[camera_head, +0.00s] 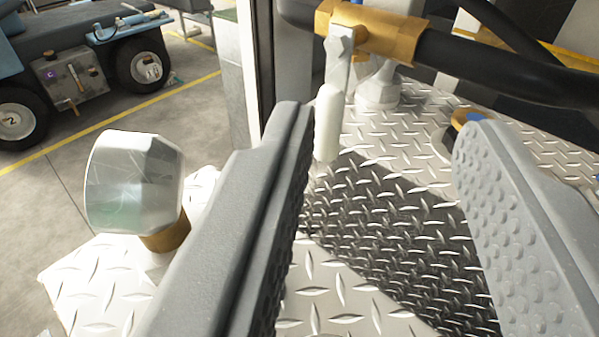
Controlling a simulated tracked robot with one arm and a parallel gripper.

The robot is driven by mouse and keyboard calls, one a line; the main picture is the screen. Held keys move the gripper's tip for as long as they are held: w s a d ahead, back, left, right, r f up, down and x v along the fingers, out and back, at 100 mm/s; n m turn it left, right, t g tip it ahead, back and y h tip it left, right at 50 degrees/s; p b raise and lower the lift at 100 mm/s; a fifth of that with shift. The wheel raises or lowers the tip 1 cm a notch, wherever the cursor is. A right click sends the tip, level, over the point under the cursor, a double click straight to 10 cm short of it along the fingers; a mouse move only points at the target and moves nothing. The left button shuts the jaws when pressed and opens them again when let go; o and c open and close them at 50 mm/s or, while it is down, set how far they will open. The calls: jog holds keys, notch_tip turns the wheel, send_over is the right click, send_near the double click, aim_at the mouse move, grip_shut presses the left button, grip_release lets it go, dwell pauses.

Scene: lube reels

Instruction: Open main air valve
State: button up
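My gripper (388,132) is open, with its two grey, studded fingers wide apart and nothing between them but the view of the floor plate. A brass valve (372,35) sits on a black pipe at the top, beyond the fingertips. Its lever handle (328,122) has a white grip and hangs down from the valve, just past the left fingertip. The lever appears apart from the finger, but the gap is hard to judge. I cannot tell for sure that this is the main air valve.
A silver faceted knob (133,182) on a brass stem stands left of my left finger. Diamond-plate flooring (385,225) lies below. A grey post (252,75) rises behind the left finger. A blue wheeled cart (75,60) stands far left. A brass and blue fitting (468,119) shows near the right fingertip.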

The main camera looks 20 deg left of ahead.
jog(key=b, duration=0.4)
send_near(329, 125)
jog(key=shift+t+y, duration=0.3)
jog(key=shift+y, duration=0.1)
jog(key=w, duration=0.3)
jog(key=w+a+b, duration=0.1)
jog(key=w, duration=0.3)
jog(key=w+b, duration=0.1)
jog(key=w, duration=0.3)
jog(key=shift+a+f, duration=0.35)
jog(key=shift+a, duration=0.05)
grip_shut()
